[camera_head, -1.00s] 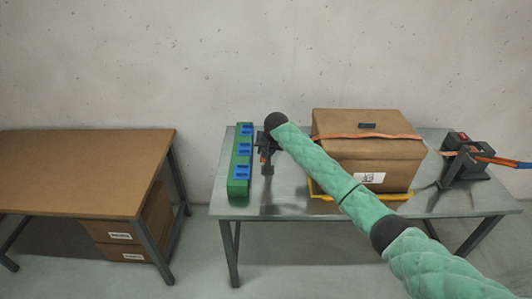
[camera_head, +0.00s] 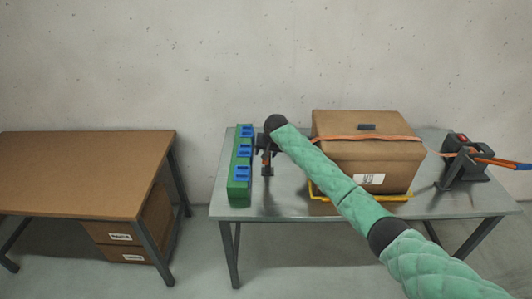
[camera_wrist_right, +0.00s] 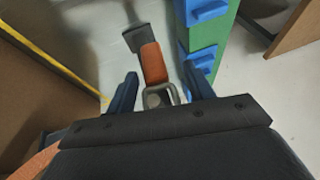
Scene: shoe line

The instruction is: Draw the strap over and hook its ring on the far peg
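My right gripper (camera_head: 266,150) is at the left end of the table, low beside an orange upright with a dark foot, the far peg (camera_wrist_right: 153,62). In the right wrist view its two blue fingers (camera_wrist_right: 158,90) stand apart, with small gaps to a grey metal ring (camera_wrist_right: 163,96) between them. The ring is at the peg's near end; I cannot tell surely whether it is fully around it. The orange strap (camera_head: 362,136) lies across the top of the cardboard box (camera_head: 340,172). Its stretch from box to ring is mostly hidden by my arm. My left gripper is out of view.
A green rail with blue blocks (camera_head: 239,190) stands close left of the right gripper. The box sits on a yellow-edged base (camera_head: 400,197). A dark strap dispenser (camera_head: 464,165) is at the table's right. A brown desk (camera_head: 85,170) stands apart at left.

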